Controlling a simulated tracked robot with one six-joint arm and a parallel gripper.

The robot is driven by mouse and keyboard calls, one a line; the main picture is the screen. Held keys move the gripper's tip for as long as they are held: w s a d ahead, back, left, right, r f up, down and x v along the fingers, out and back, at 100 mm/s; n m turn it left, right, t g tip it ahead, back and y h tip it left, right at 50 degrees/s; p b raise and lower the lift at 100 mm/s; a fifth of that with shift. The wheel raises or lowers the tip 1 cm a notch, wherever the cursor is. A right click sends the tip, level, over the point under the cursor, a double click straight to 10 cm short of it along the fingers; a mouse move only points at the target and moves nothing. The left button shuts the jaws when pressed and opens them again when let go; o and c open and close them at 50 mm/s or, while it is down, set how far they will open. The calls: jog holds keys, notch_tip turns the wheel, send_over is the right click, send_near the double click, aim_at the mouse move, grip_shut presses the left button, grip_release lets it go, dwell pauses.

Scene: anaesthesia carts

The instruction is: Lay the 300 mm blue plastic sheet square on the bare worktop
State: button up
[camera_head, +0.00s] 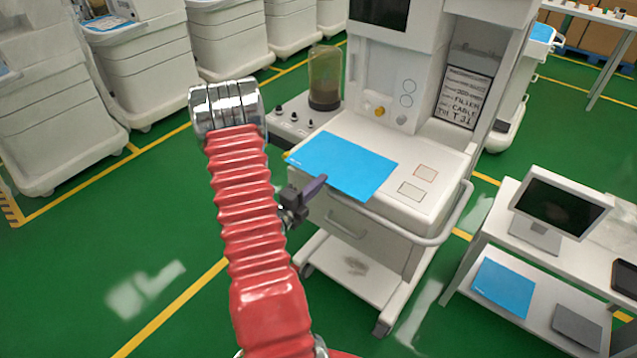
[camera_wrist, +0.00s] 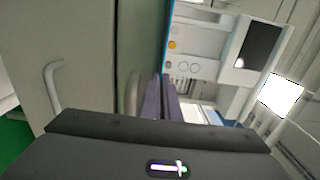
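The blue plastic sheet (camera_head: 345,163) lies flat over the left part of the white worktop (camera_head: 432,155) of the anaesthesia cart. Its near edge reaches to about the worktop's front edge; I cannot tell whether its underside touches the top. My gripper (camera_head: 316,186) is at the middle of that near edge, with its purple fingers close together on it. In the wrist view the fingers (camera_wrist: 165,98) point at the sheet, a thin blue strip (camera_wrist: 167,40) seen edge-on between their tips. The contact itself is small and partly hidden.
Two small outlined plates (camera_head: 412,191) mark the worktop's right part. A round rail (camera_head: 462,215) edges its right side. A vaporiser canister (camera_head: 325,78) stands at the back left. Another blue sheet (camera_head: 503,287) lies on the lower shelf of the side table at right, under a monitor (camera_head: 560,205).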

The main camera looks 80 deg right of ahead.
jog(key=o, duration=0.5)
jog(key=shift+o, duration=0.2)
jog(key=v, duration=1.3)
jog(key=shift+w+a, duration=0.2)
jog(key=shift+a, duration=0.1)
jog(key=shift+f+m, duration=0.15)
jog(key=shift+m, duration=0.15)
